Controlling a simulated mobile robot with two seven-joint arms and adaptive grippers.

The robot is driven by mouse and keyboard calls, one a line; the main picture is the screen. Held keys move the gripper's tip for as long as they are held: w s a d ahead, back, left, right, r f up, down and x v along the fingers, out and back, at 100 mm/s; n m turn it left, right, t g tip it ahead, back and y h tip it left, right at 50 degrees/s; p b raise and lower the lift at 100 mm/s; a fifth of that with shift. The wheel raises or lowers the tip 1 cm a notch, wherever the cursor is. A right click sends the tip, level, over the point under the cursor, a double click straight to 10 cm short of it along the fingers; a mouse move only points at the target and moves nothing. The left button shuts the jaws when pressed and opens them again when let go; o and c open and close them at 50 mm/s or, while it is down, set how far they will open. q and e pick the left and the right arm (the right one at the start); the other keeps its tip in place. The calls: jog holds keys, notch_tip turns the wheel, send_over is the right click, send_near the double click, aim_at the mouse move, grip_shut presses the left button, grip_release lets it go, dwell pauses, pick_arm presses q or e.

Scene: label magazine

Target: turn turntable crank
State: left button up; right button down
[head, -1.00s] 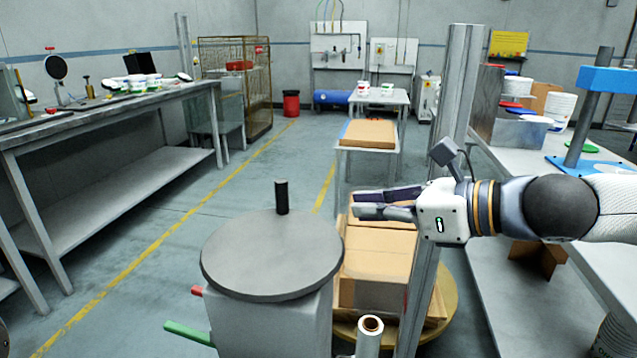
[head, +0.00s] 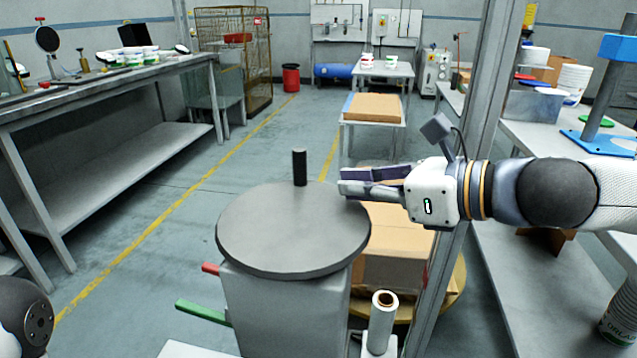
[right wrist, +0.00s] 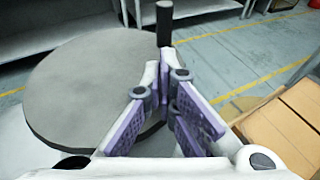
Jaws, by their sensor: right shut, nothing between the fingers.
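The turntable is a round grey disc (head: 293,232) on a grey box-like stand in the lower middle of the head view. Its crank handle, a short black upright peg (head: 300,167), stands at the disc's far edge. My right gripper (head: 342,183) is shut and empty, pointing left over the disc's far right edge, with a visible gap between its tips and the peg. In the right wrist view the peg (right wrist: 164,22) stands just beyond the closed fingertips (right wrist: 163,72), with the disc (right wrist: 85,85) to their left. My left gripper is not in view.
A vertical metal post (head: 472,170) stands close to my right forearm. A white roll (head: 383,312) stands right of the turntable stand. Cardboard boxes (head: 400,235) lie behind it. Green (head: 200,312) and red (head: 210,268) bars stick out left of the stand. The floor to the left is open.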

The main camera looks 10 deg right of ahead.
aim_at(299, 173)
jog(key=x, duration=0.3)
jog(key=b+x, duration=0.1)
jog(key=x, duration=0.1)
jog(key=shift+w+a+r, duration=0.2)
jog(key=shift+a+r, duration=0.05)
jog(key=shift+r, duration=0.1)
jog(key=shift+w+a, duration=0.15)
jog(key=shift+w, duration=0.05)
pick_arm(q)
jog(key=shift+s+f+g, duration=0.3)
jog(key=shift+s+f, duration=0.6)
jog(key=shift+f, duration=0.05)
pick_arm(e)
jog(key=shift+r, duration=0.15)
jog(key=shift+w+a, duration=0.7)
jog(key=shift+a, duration=0.2)
